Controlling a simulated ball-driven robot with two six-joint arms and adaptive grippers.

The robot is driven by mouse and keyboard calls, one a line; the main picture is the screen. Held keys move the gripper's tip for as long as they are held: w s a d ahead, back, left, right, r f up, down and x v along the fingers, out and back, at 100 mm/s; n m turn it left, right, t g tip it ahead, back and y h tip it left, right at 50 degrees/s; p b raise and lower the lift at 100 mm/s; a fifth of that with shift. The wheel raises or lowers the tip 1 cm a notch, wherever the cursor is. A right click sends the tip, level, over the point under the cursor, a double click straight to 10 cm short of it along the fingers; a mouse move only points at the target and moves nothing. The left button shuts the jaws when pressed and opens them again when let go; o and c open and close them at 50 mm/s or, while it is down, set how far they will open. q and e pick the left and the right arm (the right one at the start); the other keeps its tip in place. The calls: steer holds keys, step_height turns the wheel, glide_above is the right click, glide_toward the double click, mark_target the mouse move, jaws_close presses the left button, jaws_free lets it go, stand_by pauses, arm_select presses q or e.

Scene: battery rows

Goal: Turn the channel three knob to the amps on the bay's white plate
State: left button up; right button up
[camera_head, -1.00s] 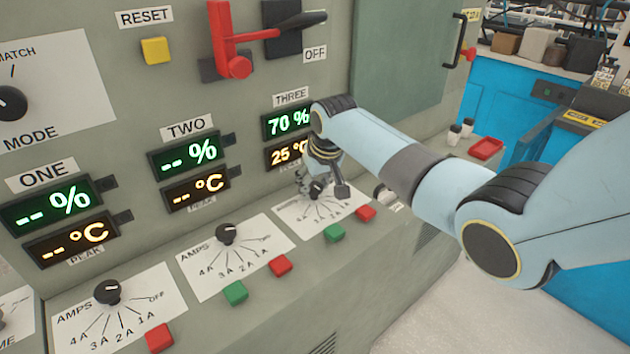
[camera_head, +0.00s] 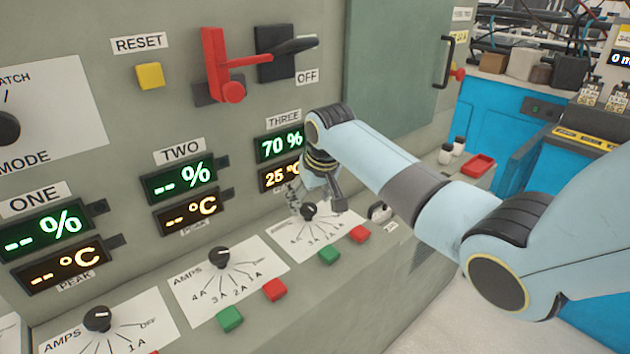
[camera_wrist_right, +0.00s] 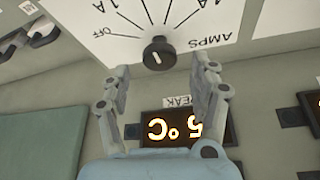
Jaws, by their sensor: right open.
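The channel three knob (camera_head: 308,210) is a black dial on the white AMPS plate (camera_head: 343,225) below the THREE label. It also shows in the right wrist view (camera_wrist_right: 160,52), with a white mark on its face. The plate (camera_wrist_right: 215,22) appears upside down there, with AMPS at right and OFF at left. My right gripper (camera_head: 297,198) is at the knob, partly hidden by its own arm. In the right wrist view my right gripper (camera_wrist_right: 164,68) is open, its fingertips on either side just short of the knob, with gaps. My left gripper is out of view.
The channel three displays (camera_head: 280,145) read 70 % and 25 °C, partly covered by my arm. Green (camera_head: 329,255) and red (camera_head: 359,234) buttons sit at the plate's front edge. The channel two knob (camera_head: 219,257) is to the left. A red tray (camera_head: 478,164) lies at right.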

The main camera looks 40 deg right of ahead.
steer(key=v, duration=0.9)
steer(key=s+a+f+n+g, duration=0.15)
steer(key=s+a, duration=0.25)
steer(key=s, duration=1.1)
steer(key=s+a+f+n, duration=0.2)
steer(key=s+a, duration=0.1)
steer(key=s, duration=1.2)
step_height(320, 180, down, 29)
steer(key=s+d+b, duration=0.1)
steer(key=d+b, duration=0.1)
steer(key=b, duration=0.4)
steer(key=s+f+g+b, duration=0.1)
steer(key=s+f+b, duration=0.1)
steer(key=s+f, duration=0.7)
steer(key=s+d+f+g+b, duration=0.1)
steer(key=s+f+b, duration=0.2)
steer(key=s+f, duration=0.7)
step_height(320, 180, down, 5)
steer(key=shift+f+m+b, duration=0.1)
steer(key=shift+m+b, duration=0.25)
steer(key=shift+m, duration=0.1)
steer(key=shift+s, duration=0.45)
steer(key=shift+c, duration=0.2)
